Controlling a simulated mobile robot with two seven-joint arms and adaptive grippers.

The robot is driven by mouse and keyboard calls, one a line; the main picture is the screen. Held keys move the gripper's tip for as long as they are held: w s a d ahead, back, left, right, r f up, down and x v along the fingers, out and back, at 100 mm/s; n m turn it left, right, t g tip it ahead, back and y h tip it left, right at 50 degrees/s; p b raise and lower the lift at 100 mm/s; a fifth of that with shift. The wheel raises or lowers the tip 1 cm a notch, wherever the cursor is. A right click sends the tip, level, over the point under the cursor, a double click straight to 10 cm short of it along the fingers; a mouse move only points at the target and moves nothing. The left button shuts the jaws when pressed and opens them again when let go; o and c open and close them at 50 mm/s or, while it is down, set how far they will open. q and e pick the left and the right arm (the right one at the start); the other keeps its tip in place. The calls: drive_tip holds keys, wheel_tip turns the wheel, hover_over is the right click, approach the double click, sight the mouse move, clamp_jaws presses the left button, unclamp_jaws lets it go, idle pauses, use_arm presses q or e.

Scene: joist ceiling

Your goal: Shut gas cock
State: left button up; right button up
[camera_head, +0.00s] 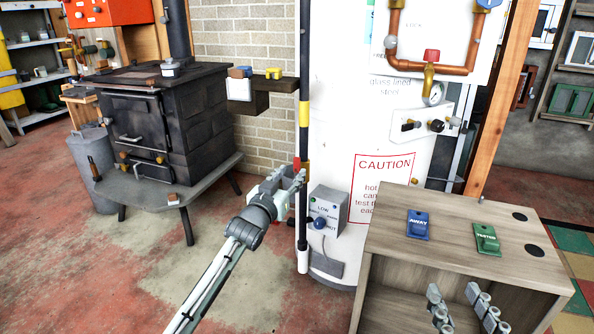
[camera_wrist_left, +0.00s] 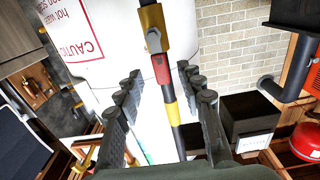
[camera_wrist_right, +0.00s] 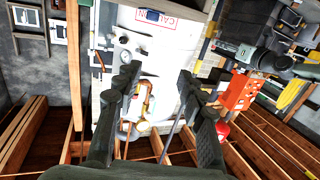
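The gas cock (camera_wrist_left: 150,22) is a brass-yellow body with a grey bolt on a dark vertical pipe (camera_head: 304,80). A red part (camera_wrist_left: 161,68) lies along the pipe against it; I cannot tell whether this is its lever or a painted band. In the head view the cock (camera_head: 303,166) is partly hidden by my left gripper (camera_head: 290,183). In the left wrist view my left gripper (camera_wrist_left: 165,90) is open, with its fingers apart either side of the pipe and nothing held. My right gripper (camera_head: 462,300) is open and empty by the cabinet front; it also shows in the right wrist view (camera_wrist_right: 158,78).
A white water heater (camera_head: 345,100) with a grey control box (camera_head: 327,212) stands right behind the pipe. A wooden cabinet (camera_head: 390,235) with blue and green switches is at right. A black stove (camera_head: 150,120) and a wall shelf (camera_head: 270,98) are left. Open floor lies front left.

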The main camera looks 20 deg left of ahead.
sight(296, 168)
use_arm(q)
drive_tip(key=w, duration=0.4)
drive_tip(key=shift+d+b, duration=0.1)
drive_tip(key=shift+b, duration=0.2)
drive_tip(key=shift+w, duration=0.65)
use_arm(e)
drive_tip(key=shift+s+a+r+t+y, duration=0.1)
drive_tip(key=shift+a+r+t+y, duration=0.2)
drive_tip(key=shift+r, duration=0.45)
drive_tip(key=shift+s+a+r+t+y, duration=0.15)
drive_tip(key=shift+a+r+t, duration=0.25)
drive_tip(key=shift+r, duration=0.3)
drive_tip(key=shift+s+a+r+t+y, duration=0.1)
drive_tip(key=shift+a+r+t+y, duration=0.25)
drive_tip(key=shift+r, duration=0.4)
drive_tip(key=shift+d, duration=0.15)
use_arm(q)
clamp_jaws()
use_arm(e)
drive_tip(key=shift+w, duration=0.1)
